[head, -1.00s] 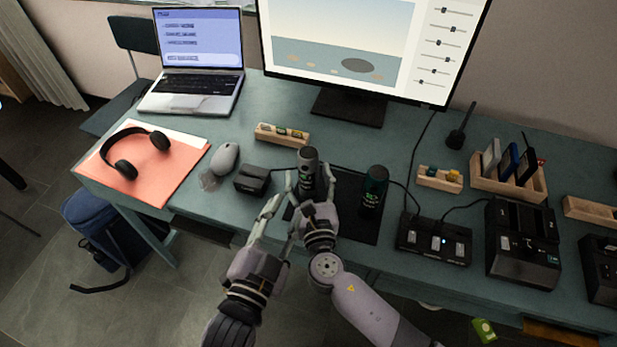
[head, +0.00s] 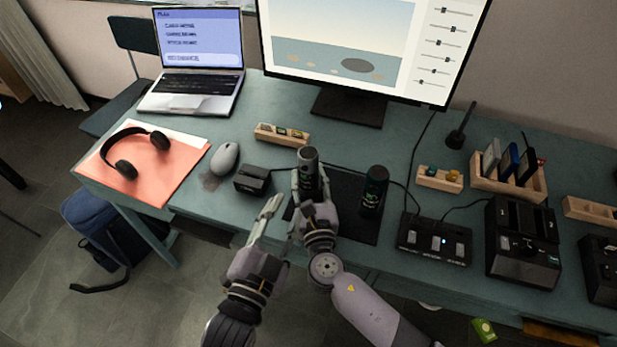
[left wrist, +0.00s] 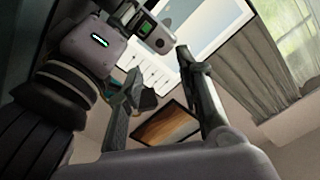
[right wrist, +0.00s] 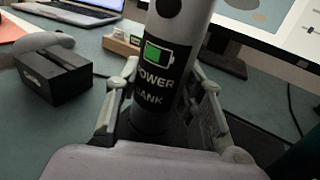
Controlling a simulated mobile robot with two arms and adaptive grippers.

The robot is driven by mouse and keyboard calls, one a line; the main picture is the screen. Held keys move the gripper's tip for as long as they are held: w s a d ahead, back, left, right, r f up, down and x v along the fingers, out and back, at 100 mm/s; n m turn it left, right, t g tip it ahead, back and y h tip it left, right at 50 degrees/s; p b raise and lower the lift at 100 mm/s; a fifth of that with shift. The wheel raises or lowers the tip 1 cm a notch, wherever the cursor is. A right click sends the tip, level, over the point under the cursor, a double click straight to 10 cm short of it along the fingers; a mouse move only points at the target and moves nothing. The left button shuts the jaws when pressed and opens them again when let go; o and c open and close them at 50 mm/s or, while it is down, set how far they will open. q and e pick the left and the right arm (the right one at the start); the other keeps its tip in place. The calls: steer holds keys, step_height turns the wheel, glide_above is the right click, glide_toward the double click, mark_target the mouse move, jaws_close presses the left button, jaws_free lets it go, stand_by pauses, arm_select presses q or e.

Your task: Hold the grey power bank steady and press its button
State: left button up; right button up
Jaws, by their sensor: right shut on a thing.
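The grey power bank (head: 308,160) is an upright cylinder above the dark mat. In the right wrist view, the power bank (right wrist: 180,30) shows a "POWER BANK" label, a green battery icon and a dark round button (right wrist: 168,7). My right gripper (head: 308,185) is shut on its lower part, with a finger on each side (right wrist: 160,95). My left gripper (head: 280,215) is open and empty, to the left of and nearer than the right one. In the left wrist view, its fingers (left wrist: 158,68) are apart, and the power bank (left wrist: 150,30) shows beyond them.
A dark green cylinder (head: 374,190) stands on the black mat (head: 350,225), right of the power bank. A small black dock (head: 252,180) and a mouse (head: 225,158) are to the left. A black charger box (head: 434,240) is to the right, with the monitor (head: 365,45) behind.

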arm_select(q)
jaws_close()
stand_by(0.4)
stand_by(1.2)
